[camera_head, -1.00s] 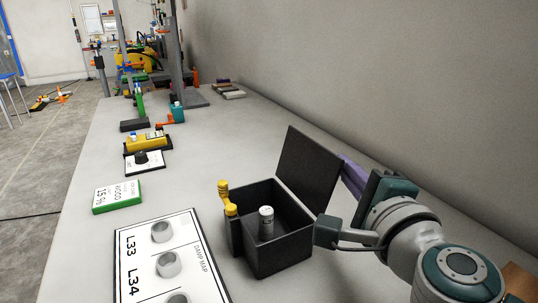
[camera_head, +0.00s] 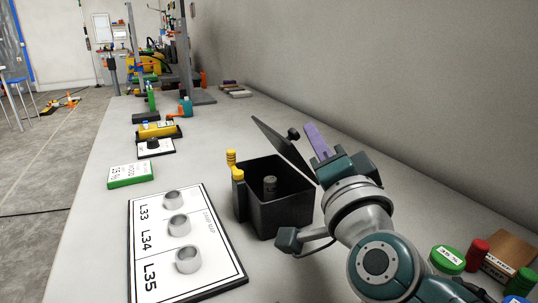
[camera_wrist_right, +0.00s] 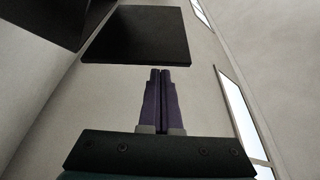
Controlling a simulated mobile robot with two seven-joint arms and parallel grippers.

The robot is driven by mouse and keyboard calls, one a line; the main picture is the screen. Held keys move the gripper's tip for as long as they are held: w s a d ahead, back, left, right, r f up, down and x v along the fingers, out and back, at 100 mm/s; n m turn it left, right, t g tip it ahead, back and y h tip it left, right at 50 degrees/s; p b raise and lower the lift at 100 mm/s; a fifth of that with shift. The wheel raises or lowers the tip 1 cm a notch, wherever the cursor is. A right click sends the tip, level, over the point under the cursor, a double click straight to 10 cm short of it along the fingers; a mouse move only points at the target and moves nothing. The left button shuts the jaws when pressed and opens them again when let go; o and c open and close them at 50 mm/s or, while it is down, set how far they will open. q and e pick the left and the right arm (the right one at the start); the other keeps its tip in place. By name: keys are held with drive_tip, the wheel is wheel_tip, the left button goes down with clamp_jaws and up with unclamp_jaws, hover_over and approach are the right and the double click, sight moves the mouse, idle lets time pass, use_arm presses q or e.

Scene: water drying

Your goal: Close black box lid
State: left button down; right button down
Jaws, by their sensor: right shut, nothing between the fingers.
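The black box (camera_head: 283,212) stands on the bench with a grey cylinder (camera_head: 269,187) upright inside it. Its black lid (camera_head: 280,146) is partly open and tilted, with a dark knob near its upper right edge. My right gripper (camera_head: 312,132) has purple fingers and is shut and empty, just right of the lid. In the right wrist view the closed fingers (camera_wrist_right: 161,75) point toward the flat dark lid (camera_wrist_right: 137,36), and a dark box side shows at the upper left. I cannot tell whether the fingers touch the lid. My left gripper is not in view.
Yellow fittings (camera_head: 235,173) stand at the box's left corner. A white board (camera_head: 181,245) with several grey rings lies to the left. Green and red containers and a brown block (camera_head: 510,258) sit at the lower right. The wall runs along the right.

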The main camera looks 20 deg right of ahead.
sight(288, 148)
drive_tip(key=shift+w+a+n, duration=0.35)
drive_tip(key=shift+a+n, duration=0.05)
drive_tip(key=shift+n, duration=0.1)
drive_tip(key=shift+w+a+n+y+b, duration=0.15)
drive_tip(key=shift+a+n+y+b, duration=0.15)
drive_tip(key=shift+n, duration=0.2)
drive_tip(key=shift+s+a+f+n+t+y+b, duration=0.15)
drive_tip(key=shift+a+n+t+y+b, duration=0.1)
drive_tip(key=shift+n, duration=0.3)
drive_tip(key=shift+s+a+f+n+t+y+b, duration=0.15)
drive_tip(key=shift+a+n+t, duration=0.1)
drive_tip(key=shift+n, duration=0.3)
drive_tip(key=n, duration=0.1)
drive_tip(key=a+n+b, duration=0.1)
drive_tip(key=shift+w+a+f+n+y, duration=0.1)
drive_tip(key=shift+a+f+n+y, duration=0.15)
drive_tip(key=shift+f+n+y, duration=0.1)
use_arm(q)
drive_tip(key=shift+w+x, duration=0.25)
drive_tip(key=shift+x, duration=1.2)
use_arm(e)
drive_tip(key=shift+a+f+n+t, duration=0.25)
drive_tip(key=shift+a+f+t, duration=0.05)
drive_tip(key=shift+a+t, duration=0.15)
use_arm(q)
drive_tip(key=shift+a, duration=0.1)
use_arm(e)
drive_tip(key=shift+a, duration=0.1)
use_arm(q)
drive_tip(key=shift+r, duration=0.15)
